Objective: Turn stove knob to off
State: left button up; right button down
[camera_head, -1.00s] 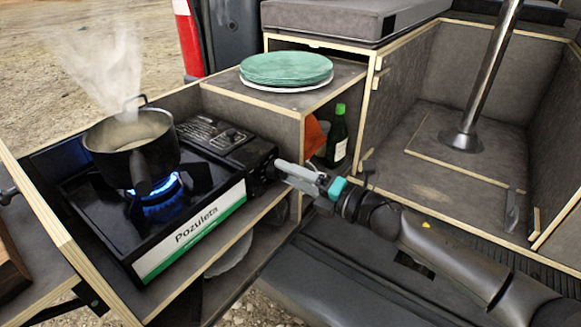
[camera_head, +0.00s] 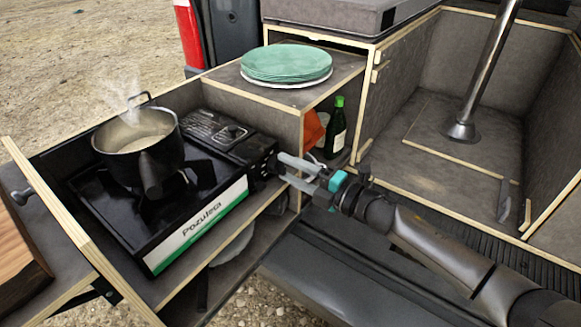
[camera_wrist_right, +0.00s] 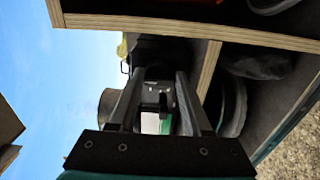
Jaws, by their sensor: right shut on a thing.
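The black camping stove (camera_head: 215,165) sits in a wooden pull-out tray, its white and green label facing front. No flame shows under the pot (camera_head: 140,140), which stands on the burner and gives off thin steam. The stove knob (camera_head: 271,165) is on the stove's right end, partly hidden by the fingers. My right gripper (camera_head: 281,169) is shut on the knob, with its fingers pointing left at it. In the right wrist view the two fingers (camera_wrist_right: 158,85) reach to the dark stove end; the knob's exact angle is hard to tell. My left gripper is not in view.
A stack of green plates (camera_head: 286,65) sits on the shelf behind. A green bottle (camera_head: 336,128) and an orange item stand in the cubby near my right gripper. A metal pole (camera_head: 485,70) rises from the compartment at right. A wooden board (camera_head: 20,250) lies at lower left.

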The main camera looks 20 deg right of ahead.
jog(key=shift+c, duration=1.7)
grip_release()
pick_arm(q)
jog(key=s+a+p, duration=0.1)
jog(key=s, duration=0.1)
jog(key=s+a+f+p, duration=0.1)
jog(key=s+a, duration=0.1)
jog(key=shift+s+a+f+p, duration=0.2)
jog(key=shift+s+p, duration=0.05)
jog(key=shift+p, duration=0.05)
pick_arm(e)
jog(key=v, duration=1.5)
